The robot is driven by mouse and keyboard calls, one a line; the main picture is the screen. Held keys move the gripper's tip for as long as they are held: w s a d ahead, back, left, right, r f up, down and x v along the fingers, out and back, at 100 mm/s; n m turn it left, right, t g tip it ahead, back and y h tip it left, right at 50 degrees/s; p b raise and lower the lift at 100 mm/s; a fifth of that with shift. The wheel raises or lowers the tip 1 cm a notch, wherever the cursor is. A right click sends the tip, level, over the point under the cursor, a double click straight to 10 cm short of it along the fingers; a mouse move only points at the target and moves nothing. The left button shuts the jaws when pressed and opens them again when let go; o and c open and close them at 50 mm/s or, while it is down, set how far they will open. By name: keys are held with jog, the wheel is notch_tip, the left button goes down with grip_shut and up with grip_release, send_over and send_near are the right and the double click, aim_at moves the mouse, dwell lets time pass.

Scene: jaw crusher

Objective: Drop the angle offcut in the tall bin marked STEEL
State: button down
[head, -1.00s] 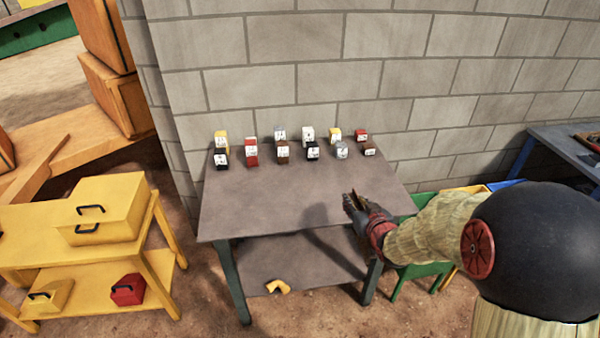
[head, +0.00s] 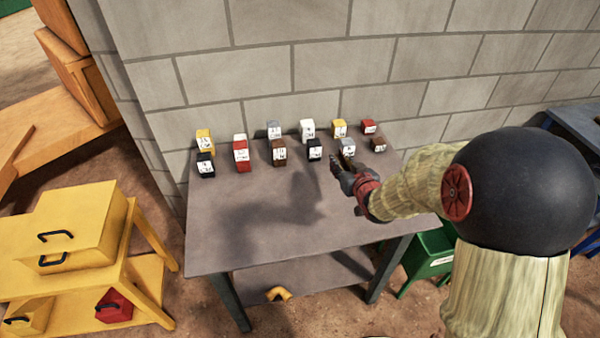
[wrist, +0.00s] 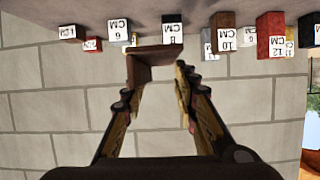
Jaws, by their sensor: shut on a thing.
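My gripper (head: 343,168) is above the right part of the grey table, in front of the labelled blocks. In the wrist view my gripper (wrist: 158,85) is shut on a brown, L-shaped piece that looks like the angle offcut (wrist: 150,68). One finger lies at each side of it. In the head view the piece cannot be told apart from the fingers. A green bin (head: 430,255) with a white label stands right of the table, partly behind my arm. The label is too small to read. I cannot make out a bin marked STEEL.
Two rows of coloured blocks with cm labels stand at the back of the grey table (head: 235,230), against a block wall. A yellow-orange piece (head: 278,293) lies on its lower shelf. A yellow stand (head: 145,235) with boxes is at left. The table's front is clear.

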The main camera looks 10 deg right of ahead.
jog(key=w+a+f+b, duration=0.3)
jog(key=w+a+f, duration=0.1)
jog(key=w+a, duration=0.25)
jog(key=b, duration=0.1)
send_over(303, 183)
jog(key=f, duration=0.4)
jog(key=shift+d+f, duration=0.25)
jog(key=shift+f, duration=0.1)
jog(key=shift+w+a+f+b, duration=0.15)
jog(key=shift+f+b, duration=0.4)
jog(key=shift+f, duration=0.45)
jog(key=shift+a+f+b, duration=0.1)
jog(key=shift+f+b, duration=0.4)
jog(key=shift+f, duration=0.45)
jog(key=shift+f, duration=0.2)
jog(key=c, duration=1.4)
grip_release()
jog(key=shift+r, duration=0.1)
